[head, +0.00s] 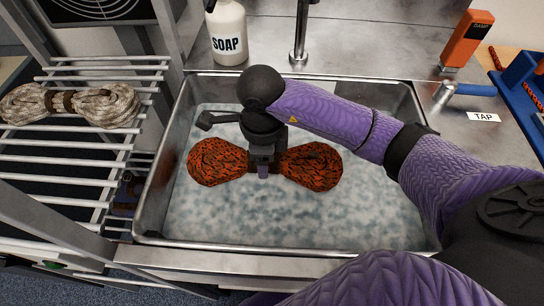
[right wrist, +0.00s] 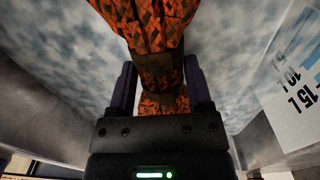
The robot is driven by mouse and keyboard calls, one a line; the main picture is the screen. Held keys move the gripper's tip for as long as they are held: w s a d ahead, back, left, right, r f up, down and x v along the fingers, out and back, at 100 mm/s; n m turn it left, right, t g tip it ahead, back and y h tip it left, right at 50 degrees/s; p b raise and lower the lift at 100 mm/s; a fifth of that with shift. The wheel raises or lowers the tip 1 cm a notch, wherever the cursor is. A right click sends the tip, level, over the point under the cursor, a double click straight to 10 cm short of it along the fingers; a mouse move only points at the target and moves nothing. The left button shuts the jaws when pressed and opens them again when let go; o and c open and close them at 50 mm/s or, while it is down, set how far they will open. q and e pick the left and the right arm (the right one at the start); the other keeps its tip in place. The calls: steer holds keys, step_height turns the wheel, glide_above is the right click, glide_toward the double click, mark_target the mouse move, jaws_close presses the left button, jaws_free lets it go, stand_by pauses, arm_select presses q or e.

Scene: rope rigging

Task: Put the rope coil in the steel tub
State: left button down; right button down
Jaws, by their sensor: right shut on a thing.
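The orange and black rope coil (head: 312,165) is a bow-shaped bundle with a dark band around its middle. It is over the steel tub (head: 160,190), within its rim, above foamy water. My right gripper (head: 263,172) is shut on the coil's middle from above. In the right wrist view the coil (right wrist: 155,35) shows between the two fingers of the gripper (right wrist: 160,90). I cannot tell whether the coil touches the water. My left gripper is not in view.
A beige rope coil (head: 70,103) lies on the wire rack (head: 75,190) at left. A soap bottle (head: 228,35) and faucet (head: 300,40) stand behind the tub.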

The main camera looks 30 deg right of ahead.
mark_target(265, 183)
step_height(265, 183, down, 6)
steer(key=shift+r+b, duration=0.1)
steer(key=shift+b, duration=0.95)
steer(key=shift+f, duration=0.3)
steer(key=shift+r, duration=0.2)
steer(key=shift+f, duration=0.1)
steer(key=shift+c, duration=2)
jaws_free()
steer(key=o, duration=0.4)
